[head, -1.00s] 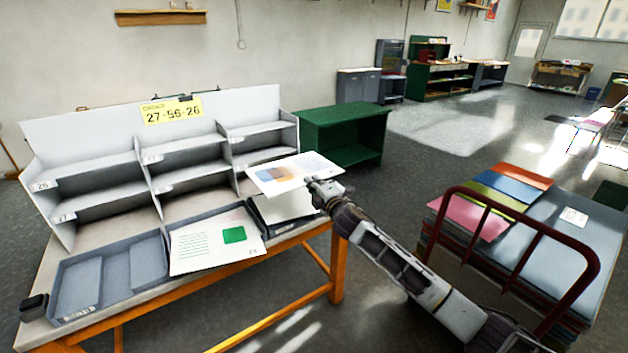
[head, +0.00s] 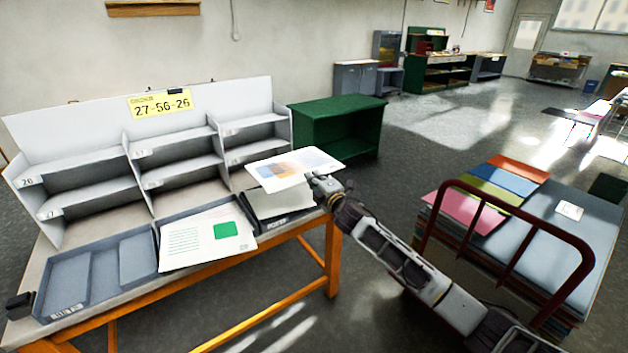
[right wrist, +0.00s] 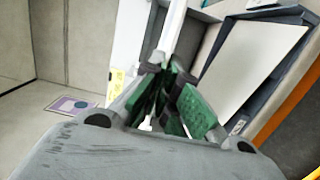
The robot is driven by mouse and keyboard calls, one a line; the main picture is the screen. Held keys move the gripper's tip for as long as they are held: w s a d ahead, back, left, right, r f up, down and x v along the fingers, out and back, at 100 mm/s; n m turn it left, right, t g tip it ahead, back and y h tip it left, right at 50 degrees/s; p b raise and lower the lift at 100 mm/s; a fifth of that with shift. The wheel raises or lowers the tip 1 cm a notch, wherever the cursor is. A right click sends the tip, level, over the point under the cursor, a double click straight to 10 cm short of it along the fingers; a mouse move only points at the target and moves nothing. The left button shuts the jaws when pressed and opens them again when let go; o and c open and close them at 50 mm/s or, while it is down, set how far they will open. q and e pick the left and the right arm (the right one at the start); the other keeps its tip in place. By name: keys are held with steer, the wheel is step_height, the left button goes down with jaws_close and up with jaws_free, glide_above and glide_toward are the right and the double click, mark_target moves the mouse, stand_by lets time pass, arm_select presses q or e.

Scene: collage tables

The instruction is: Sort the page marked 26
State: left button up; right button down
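My right gripper (head: 318,183) is shut on the near right edge of a white page (head: 295,165) with blue and orange print, held above the right-hand tray. In the right wrist view the green-padded fingers (right wrist: 172,98) close on the page, seen nearly edge-on (right wrist: 175,28). I cannot read a number on this page. The grey sorting shelf (head: 60,128) stands at the back of the table, with several compartments. Its upper left one is labelled 26 (head: 27,181), and the one below appears to read 27. My left gripper is not in view.
A yellow sign (head: 160,103) reads 27-56-26. Along the table front are an empty-looking left tray (head: 70,275), a green-square page (head: 200,242) on the middle tray, and a right tray (head: 282,219) with white sheets. A red-railed cart (head: 580,250) stands right; a green cabinet (head: 340,112) behind.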

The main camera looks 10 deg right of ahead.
steer(key=shift+r, duration=0.2)
stand_by(0.3)
steer(key=n+b, duration=0.1)
steer(key=n, duration=0.4)
steer(key=shift+n+y, duration=0.3)
steer(key=shift+n, duration=0.1)
steer(key=shift+n+t, duration=0.3)
steer(key=shift+n, duration=1.5)
steer(key=n+y, duration=0.1)
steer(key=n, duration=0.2)
steer(key=shift+b, duration=0.3)
steer(key=n+y, duration=0.1)
steer(key=n, duration=0.6)
